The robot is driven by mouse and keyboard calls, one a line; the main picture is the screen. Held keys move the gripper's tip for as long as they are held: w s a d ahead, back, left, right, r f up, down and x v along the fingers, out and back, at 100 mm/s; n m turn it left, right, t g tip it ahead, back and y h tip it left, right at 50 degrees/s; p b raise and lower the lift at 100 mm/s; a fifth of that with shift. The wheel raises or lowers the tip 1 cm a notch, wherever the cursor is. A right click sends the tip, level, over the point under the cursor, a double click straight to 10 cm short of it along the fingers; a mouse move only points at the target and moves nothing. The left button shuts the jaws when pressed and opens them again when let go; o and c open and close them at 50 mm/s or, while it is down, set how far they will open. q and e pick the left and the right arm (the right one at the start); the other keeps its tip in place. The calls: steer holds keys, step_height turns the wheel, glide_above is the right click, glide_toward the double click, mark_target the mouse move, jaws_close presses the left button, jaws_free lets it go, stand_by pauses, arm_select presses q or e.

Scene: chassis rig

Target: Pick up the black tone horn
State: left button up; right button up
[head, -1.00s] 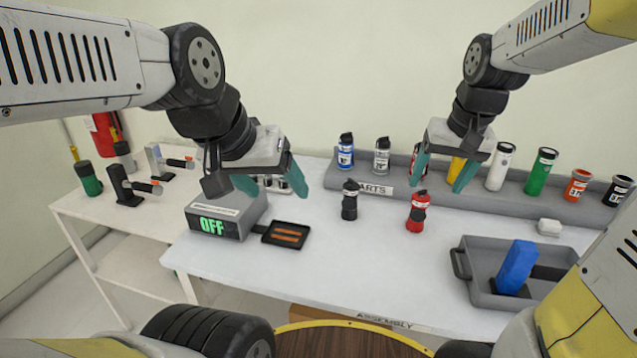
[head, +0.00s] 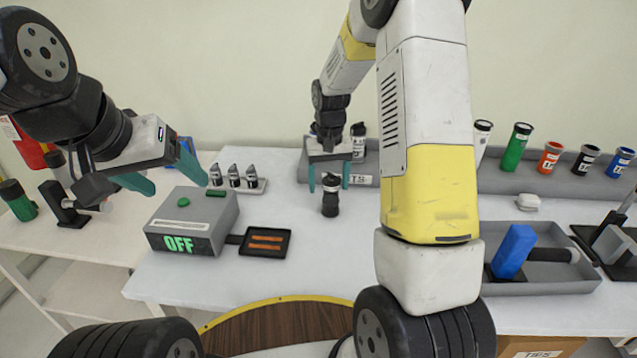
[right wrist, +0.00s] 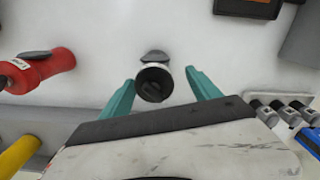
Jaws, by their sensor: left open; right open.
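The black tone horn (head: 330,201) stands upright on the white table, with a pale band near its top. My right gripper (head: 329,186) is open at it, one finger on each side in the head view. In the right wrist view the horn (right wrist: 153,84) lies between the open fingertips (right wrist: 160,80), with visible gaps to both fingers. My left gripper (head: 178,184) is open and empty, above the left side of the table near the grey OFF box (head: 190,218).
A red horn (right wrist: 38,68) lies to the left in the right wrist view; my right arm covers its place in the head view. Small capped items (head: 233,175) stand behind the box. A grey tray with a blue block (head: 514,251) is at right.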

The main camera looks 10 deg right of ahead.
mark_target(331, 194)
steer(key=f, duration=0.4)
steer(key=shift+s+d+f, duration=0.15)
steer(key=shift+d, duration=0.2)
steer(key=shift+c, duration=0.4)
jaws_close()
